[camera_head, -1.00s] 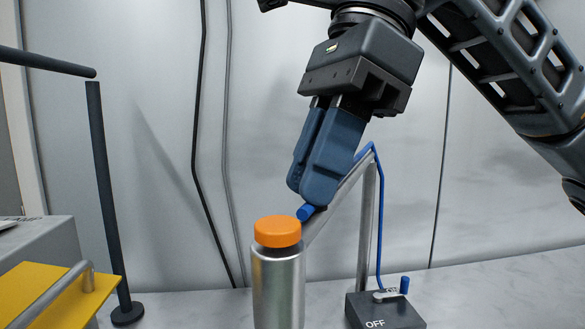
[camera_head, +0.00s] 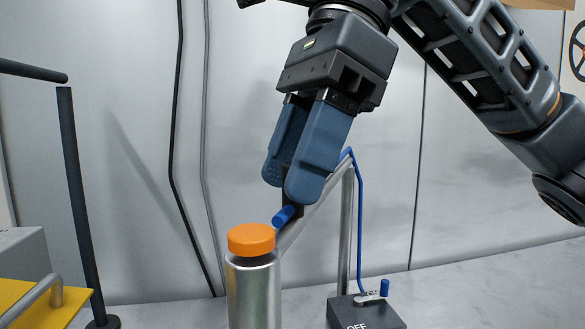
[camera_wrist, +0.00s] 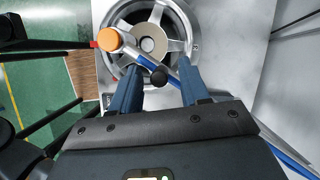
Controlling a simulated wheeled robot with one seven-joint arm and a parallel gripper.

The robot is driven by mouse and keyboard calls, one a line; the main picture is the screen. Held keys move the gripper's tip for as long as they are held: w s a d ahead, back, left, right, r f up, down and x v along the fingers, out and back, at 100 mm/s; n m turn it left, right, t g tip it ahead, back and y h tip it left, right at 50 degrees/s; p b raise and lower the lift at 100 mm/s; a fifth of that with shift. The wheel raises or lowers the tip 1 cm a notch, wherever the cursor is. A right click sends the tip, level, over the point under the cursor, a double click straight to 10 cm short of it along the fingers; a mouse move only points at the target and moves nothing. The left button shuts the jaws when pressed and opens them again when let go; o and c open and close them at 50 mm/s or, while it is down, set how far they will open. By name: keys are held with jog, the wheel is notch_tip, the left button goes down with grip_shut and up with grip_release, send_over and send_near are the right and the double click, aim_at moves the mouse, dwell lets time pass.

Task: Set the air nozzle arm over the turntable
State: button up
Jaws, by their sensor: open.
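The air nozzle arm (camera_head: 313,216) is a slim metal bar on an upright post, with a blue hose and a blue tip (camera_head: 285,215). In the wrist view, the nozzle arm (camera_wrist: 145,60) lies across part of the silver spoked turntable (camera_wrist: 150,15). A dark round knob (camera_wrist: 159,78) on the arm shows between my fingers. My gripper (camera_head: 290,185) is open, pointing down just above the nozzle end; it also shows in the wrist view (camera_wrist: 158,72). Whether the fingers touch the knob is unclear. The turntable is not clearly visible in the head view.
A metal cylinder (camera_head: 253,290) with an orange cap (camera_head: 251,239) stands close beside the nozzle tip. A dark box marked OFF (camera_head: 365,312) with a small lever sits at the post's foot. A dark post (camera_head: 75,190) and yellow plate (camera_head: 25,298) stand at left.

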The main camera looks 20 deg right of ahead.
jog(key=v, duration=0.7)
dwell(0.3)
